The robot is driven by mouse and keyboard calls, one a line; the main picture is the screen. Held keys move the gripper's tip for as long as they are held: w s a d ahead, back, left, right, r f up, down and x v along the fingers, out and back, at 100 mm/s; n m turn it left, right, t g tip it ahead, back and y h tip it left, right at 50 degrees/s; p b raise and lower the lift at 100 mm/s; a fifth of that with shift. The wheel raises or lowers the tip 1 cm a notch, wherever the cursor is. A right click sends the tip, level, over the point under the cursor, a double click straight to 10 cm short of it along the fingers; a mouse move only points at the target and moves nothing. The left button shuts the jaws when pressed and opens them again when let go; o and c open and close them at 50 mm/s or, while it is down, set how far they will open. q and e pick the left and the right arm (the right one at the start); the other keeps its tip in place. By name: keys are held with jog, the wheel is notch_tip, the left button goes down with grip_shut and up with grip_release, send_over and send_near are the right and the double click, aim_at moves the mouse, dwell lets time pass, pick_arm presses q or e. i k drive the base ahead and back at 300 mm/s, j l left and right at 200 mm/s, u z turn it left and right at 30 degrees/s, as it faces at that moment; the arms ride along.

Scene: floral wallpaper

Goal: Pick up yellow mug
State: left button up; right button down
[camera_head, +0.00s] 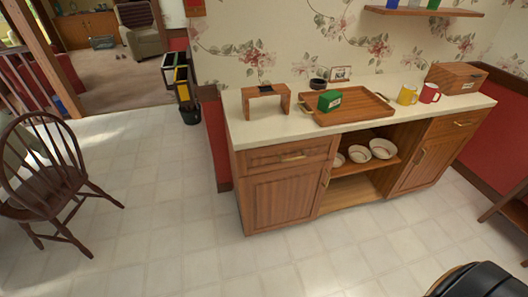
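The yellow mug (407,95) stands upright on the cream countertop (290,128), toward its right part. It is just right of a wooden tray (353,113) and close to the left of a red mug (430,93). Neither of my grippers shows in the head view, so nothing of mine is seen near the mug.
A green box (330,100) sits in the tray. A small wooden stand (267,92) is to the left, and a wooden box (457,77) is behind the mugs. Bowls (382,149) sit on the open shelf below. A chair (50,175) stands at left; the floor before the cabinet is clear.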

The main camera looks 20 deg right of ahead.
aim_at(408, 91)
jog(key=z, duration=0.85)
